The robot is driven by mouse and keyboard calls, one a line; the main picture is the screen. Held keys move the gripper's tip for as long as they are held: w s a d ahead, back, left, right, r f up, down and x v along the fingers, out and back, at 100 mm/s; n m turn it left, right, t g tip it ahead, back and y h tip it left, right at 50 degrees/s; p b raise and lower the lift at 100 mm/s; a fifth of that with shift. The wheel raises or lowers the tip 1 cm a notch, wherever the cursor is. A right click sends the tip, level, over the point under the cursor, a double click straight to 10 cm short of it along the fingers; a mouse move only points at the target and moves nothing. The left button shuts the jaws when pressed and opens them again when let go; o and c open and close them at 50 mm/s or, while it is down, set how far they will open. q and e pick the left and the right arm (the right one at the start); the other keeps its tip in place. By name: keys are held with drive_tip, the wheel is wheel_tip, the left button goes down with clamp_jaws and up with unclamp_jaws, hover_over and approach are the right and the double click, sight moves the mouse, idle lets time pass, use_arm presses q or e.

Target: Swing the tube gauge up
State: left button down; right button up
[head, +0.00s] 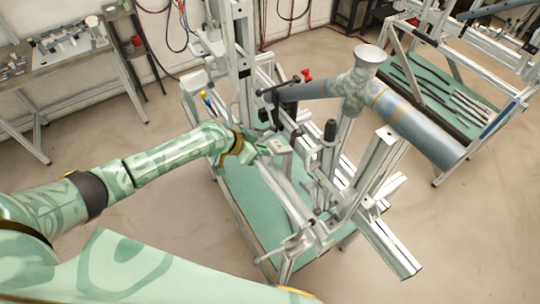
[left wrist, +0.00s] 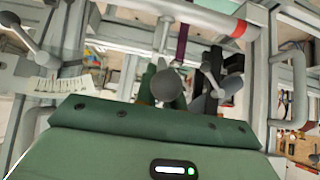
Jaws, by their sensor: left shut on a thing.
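My left gripper (head: 262,149) reaches in from the left to the near side of the frame jig. In the left wrist view its green fingers (left wrist: 163,88) are shut on a round grey knob (left wrist: 166,85). I cannot tell for sure which part of the jig is the tube gauge, or how the knob joins it; the fingers hide part of it. A grey branched tube (head: 420,127) lies across the top of the jig, its flared branch pointing up. My right gripper is not in view.
Aluminium posts and rails of the jig (head: 381,152) stand close around my left gripper, with black and red clamp handles (head: 330,131). A white scale plate (left wrist: 48,84) shows at the left in the wrist view. A bench (head: 62,52) stands far left; floor between is clear.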

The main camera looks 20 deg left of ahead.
sight(276, 146)
use_arm(q)
drive_tip(key=shift+w+d+r+p, duration=0.2)
drive_tip(key=shift+r+p, duration=0.05)
drive_tip(key=shift+r, duration=0.15)
drive_tip(key=shift+w+d+r+p, duration=0.15)
drive_tip(key=shift+w+r+p, duration=0.05)
drive_tip(key=shift+r, duration=0.15)
drive_tip(key=shift+w+d+r, duration=0.15)
drive_tip(key=shift+w+d, duration=0.05)
drive_tip(key=shift+w+d+r+p, duration=0.5)
drive_tip(key=shift+w+d+r, duration=0.1)
drive_tip(key=shift+r, duration=0.1)
drive_tip(key=shift+w, duration=0.1)
drive_tip(key=shift+w+d+r, duration=0.55)
drive_tip(key=shift+w+d, duration=0.15)
drive_tip(key=shift+w, duration=0.05)
